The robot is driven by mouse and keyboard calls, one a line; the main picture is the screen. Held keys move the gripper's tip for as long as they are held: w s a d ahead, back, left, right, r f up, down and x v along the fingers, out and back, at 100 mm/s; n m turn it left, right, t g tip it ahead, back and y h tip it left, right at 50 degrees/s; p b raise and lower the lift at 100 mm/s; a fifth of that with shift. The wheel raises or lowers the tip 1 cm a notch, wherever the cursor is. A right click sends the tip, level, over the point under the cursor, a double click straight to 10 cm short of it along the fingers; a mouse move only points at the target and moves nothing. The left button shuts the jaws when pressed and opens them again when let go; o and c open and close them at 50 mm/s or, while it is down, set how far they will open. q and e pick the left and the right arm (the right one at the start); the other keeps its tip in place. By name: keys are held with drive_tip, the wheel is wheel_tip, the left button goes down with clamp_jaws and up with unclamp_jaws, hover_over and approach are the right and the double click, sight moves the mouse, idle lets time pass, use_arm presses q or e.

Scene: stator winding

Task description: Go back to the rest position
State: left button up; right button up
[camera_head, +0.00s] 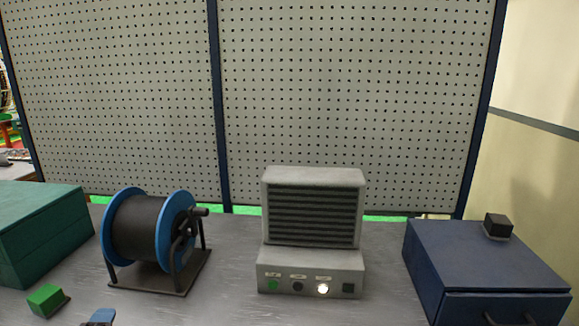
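Neither of my grippers shows clearly in the head view. A grey machine (313,220) with a slatted front stands upright in the middle of the bench, and one button on its base panel is lit white. A spool (140,230) of dark material with blue flanges sits on a dark stand to its left. A small blue-grey piece (100,317) is cut off by the bottom edge at the left; I cannot tell what it is.
A green box (40,235) is at the left and a small green block (46,299) lies in front of it. A dark blue cabinet (480,265) stands at the right with a small black block (497,226) on top. A perforated panel (350,90) rises behind. Bare bench (225,290) shows between spool and machine.

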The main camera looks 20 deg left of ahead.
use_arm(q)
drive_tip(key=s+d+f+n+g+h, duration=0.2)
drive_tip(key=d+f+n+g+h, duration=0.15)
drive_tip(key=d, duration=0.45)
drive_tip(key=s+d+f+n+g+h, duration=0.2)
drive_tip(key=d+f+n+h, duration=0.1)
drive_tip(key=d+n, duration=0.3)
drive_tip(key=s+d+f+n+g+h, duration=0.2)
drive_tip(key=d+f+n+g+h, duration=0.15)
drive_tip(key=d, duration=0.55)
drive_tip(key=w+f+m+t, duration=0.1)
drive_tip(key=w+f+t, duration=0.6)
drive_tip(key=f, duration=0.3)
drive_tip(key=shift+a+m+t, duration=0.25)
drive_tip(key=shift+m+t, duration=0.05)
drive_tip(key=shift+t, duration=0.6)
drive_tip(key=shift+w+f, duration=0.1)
